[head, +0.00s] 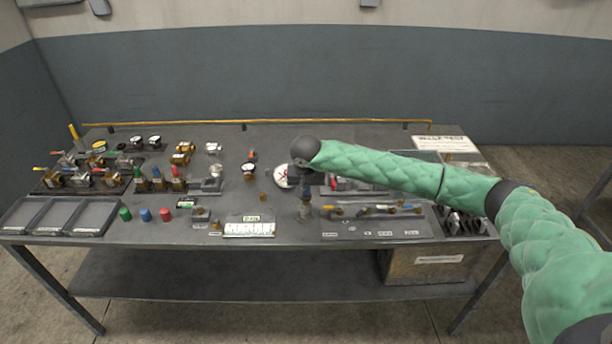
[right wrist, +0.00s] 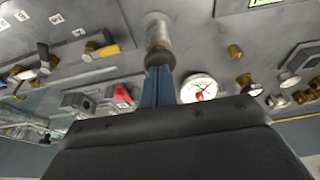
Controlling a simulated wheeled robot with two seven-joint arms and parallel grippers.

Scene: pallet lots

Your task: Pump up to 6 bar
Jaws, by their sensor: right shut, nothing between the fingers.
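My right gripper (head: 306,188) points down over the middle of the bench, fingers together. In the right wrist view its narrow blue fingers (right wrist: 158,85) end at the dark cap of an upright metal cylinder (right wrist: 157,32), which looks like the pump; I cannot tell whether they touch it. The cylinder (head: 305,210) also shows below the gripper in the head view. A round white gauge with a red needle (head: 281,177) stands just left of the gripper, partly hidden by it. The gauge (right wrist: 203,92) shows in the right wrist view, too small to read. My left gripper is not in view.
A panel with yellow- and blue-handled valves (head: 375,222) lies right of the cylinder. A white printed card (head: 249,230) lies to its left at the front. Empty grey trays (head: 75,217) and several valves fill the left side. A yellow pipe (head: 200,123) runs along the back edge.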

